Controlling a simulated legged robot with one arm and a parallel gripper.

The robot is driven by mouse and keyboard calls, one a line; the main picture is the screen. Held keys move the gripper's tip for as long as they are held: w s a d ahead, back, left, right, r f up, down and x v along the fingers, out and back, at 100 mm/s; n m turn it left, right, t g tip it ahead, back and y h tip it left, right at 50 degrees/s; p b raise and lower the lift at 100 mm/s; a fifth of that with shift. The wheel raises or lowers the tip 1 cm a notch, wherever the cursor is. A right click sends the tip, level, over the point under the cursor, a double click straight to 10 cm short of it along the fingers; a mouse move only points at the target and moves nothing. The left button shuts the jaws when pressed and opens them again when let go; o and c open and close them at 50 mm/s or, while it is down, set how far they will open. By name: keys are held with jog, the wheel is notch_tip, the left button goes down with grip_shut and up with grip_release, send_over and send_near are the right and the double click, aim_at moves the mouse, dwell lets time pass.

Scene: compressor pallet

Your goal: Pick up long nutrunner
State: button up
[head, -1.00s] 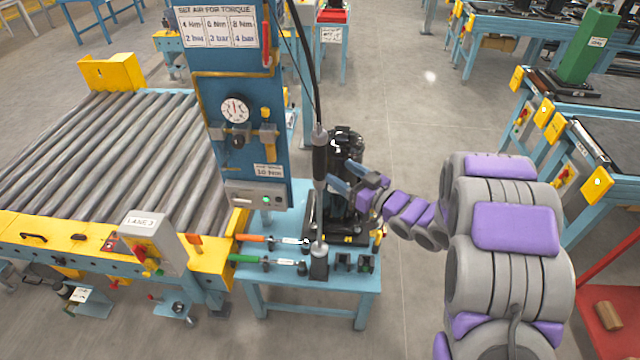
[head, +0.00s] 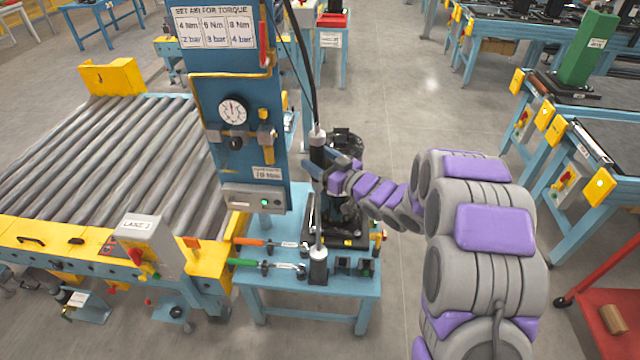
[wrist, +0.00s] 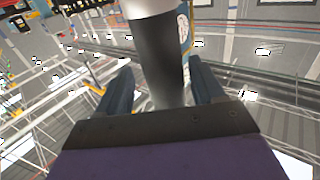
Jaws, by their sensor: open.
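The long nutrunner (head: 318,205) stands upright at the front of a small blue table, with a black upper body, a thin silver shaft and a black foot in a dark base. A hose runs up from its top. In the wrist view its dark grip and pale collar (wrist: 160,55) rise between the two fingers. My gripper (head: 318,168) is open, with its fingers (wrist: 158,90) on either side of the nutrunner's black body. I cannot tell whether either finger touches it.
A blue panel (head: 232,75) with a gauge stands close to the left of the nutrunner. A green-handled tool (head: 262,264) and an orange-handled tool (head: 265,242) lie on the blue table (head: 300,288). A black compressor unit (head: 350,142) stands behind my gripper. A roller conveyor (head: 110,160) is at left.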

jog(key=shift+a+f, duration=0.1)
jog(key=shift+a, duration=0.55)
jog(key=c, duration=0.6)
jog(key=shift+d, duration=0.4)
jog(key=c, duration=0.6)
grip_shut()
jog(key=shift+a, duration=0.1)
